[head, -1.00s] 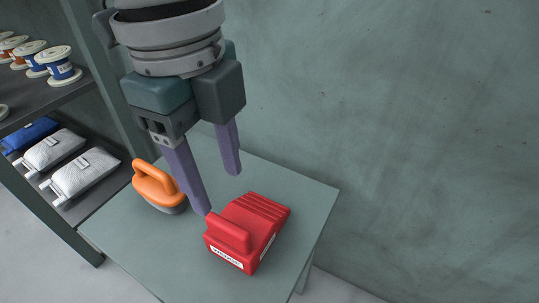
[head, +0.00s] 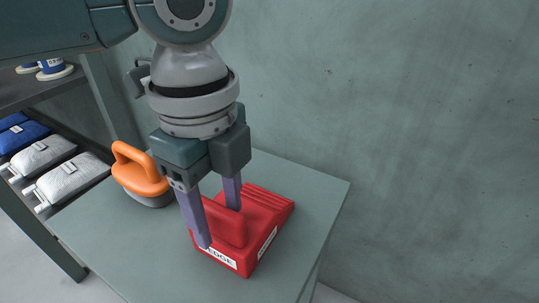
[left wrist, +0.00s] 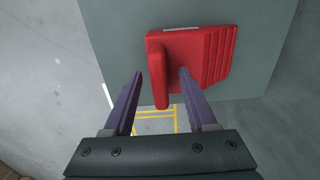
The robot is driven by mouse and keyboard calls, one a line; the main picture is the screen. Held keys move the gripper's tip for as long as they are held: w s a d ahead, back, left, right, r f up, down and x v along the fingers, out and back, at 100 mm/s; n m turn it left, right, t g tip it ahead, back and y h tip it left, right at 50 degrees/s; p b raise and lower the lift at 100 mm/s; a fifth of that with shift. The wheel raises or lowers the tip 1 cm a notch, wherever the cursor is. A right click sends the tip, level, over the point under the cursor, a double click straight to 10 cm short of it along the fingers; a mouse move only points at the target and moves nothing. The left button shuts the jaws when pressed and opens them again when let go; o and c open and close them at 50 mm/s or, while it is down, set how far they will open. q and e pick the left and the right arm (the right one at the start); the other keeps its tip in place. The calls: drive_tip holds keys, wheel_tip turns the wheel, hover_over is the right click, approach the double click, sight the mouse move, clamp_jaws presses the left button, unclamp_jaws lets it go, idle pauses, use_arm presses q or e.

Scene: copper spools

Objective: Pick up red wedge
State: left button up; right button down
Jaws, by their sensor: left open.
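The red wedge (head: 262,222) lies on the grey-green table (head: 318,205). It has a raised handle bar, a ribbed slope and white labels. My left gripper (head: 220,228) points down at the wedge, with its two purple fingers apart. In the head view one finger is on the near side of the handle and the other on its far side. In the left wrist view the wedge (left wrist: 196,62) lies ahead of the open fingers (left wrist: 160,80), with the handle between their tips. I cannot tell whether either finger touches it. My right gripper is not in view.
An orange-handled tool with a grey base (head: 142,175) stands on the table just left of my gripper. A shelf (head: 62,93) with spools and several blue and white bags is at the left. A bare wall rises behind the table.

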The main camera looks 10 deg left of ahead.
use_arm(q)
drive_tip(key=shift+f, duration=0.45)
drive_tip(key=shift+r, duration=0.1)
clamp_jaws()
idle(1.0)
